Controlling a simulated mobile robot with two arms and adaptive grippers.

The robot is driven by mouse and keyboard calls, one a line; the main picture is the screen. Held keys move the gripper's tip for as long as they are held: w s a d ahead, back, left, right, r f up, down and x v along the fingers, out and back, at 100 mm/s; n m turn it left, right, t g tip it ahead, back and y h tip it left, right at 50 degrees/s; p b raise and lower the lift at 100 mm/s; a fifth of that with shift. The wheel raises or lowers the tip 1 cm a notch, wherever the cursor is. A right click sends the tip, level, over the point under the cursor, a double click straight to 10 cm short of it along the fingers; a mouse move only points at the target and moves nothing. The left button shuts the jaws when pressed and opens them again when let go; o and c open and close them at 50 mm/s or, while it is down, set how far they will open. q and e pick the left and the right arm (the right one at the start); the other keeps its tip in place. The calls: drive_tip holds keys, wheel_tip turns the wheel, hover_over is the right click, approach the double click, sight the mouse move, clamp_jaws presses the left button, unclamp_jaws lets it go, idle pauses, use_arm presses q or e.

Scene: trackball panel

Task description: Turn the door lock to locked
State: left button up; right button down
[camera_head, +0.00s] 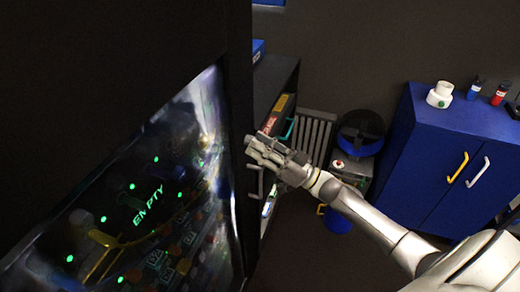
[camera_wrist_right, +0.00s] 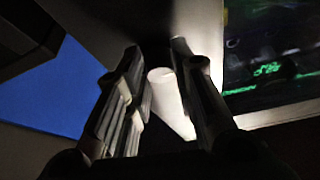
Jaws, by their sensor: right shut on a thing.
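My right gripper (camera_head: 252,146) reaches in from the right to the edge of the dark cabinet or door (camera_head: 238,90) that carries the glossy panel. In the wrist view my right gripper (camera_wrist_right: 160,85) has its two fingers on either side of a pale cylindrical piece, which appears to be the door lock (camera_wrist_right: 168,100), and is shut on it. In the head view the lock is hidden by the fingers, and its turned position cannot be told. My left gripper is not in view.
The glossy panel (camera_head: 205,235) with green lights and lettering fills the left. An open shelf (camera_head: 280,75) stands just behind my gripper. A blue cabinet (camera_head: 420,150) with small containers on top is at the right. Dark floor (camera_head: 320,265) is clear below my arm.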

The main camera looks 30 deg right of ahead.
drive_tip(key=n+g+y+b, duration=0.1)
drive_tip(key=n, duration=0.1)
drive_tip(key=n+g+y+b, duration=0.1)
drive_tip(key=n+b, duration=0.1)
drive_tip(key=n, duration=0.1)
drive_tip(key=n+g+y+b, duration=0.1)
drive_tip(key=n+b, duration=0.1)
drive_tip(key=n, duration=0.1)
drive_tip(key=shift+w+d+f, duration=0.2)
drive_tip(key=shift+w+d+r+n+g+b, duration=0.15)
drive_tip(key=shift+n+g+b, duration=0.95)
drive_tip(key=shift+n, duration=1.2)
drive_tip(key=shift+r+n+g+b, duration=0.2)
drive_tip(key=shift+n+g+b, duration=0.9)
drive_tip(key=shift+n, duration=1.2)
drive_tip(key=shift+w+d+r+n+g+b, duration=0.15)
drive_tip(key=shift+n+g+b, duration=0.55)
drive_tip(key=shift+n+b, duration=1.2)
drive_tip(key=shift+s+r+n+p, duration=0.1)
drive_tip(key=shift+n+p, duration=0.25)
drive_tip(key=shift+n, duration=0.35)
drive_tip(key=c, duration=1.2)
unclamp_jaws()
